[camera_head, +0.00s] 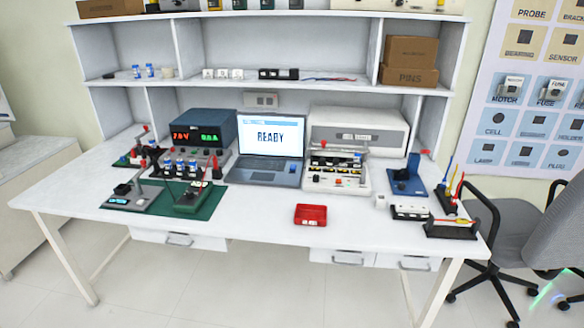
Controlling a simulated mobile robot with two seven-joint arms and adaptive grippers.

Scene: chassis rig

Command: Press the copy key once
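No key can be read as the copy key at this size. A white machine (338,180) with a dark front panel, small coloured buttons and a lever stands right of the laptop. Behind it is a larger pale box-shaped unit (358,128) with a small marked panel on its front. The laptop (264,148) is open and its screen reads READY. Neither of my grippers shows in the head view.
A red tray (310,215) lies near the table's (262,215) front edge. A power supply (200,133) with lit digits and a green mat (205,207) with fixtures are at left. Tool racks (450,228) and a blue device (406,180) stand at right. The front middle is mostly clear.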

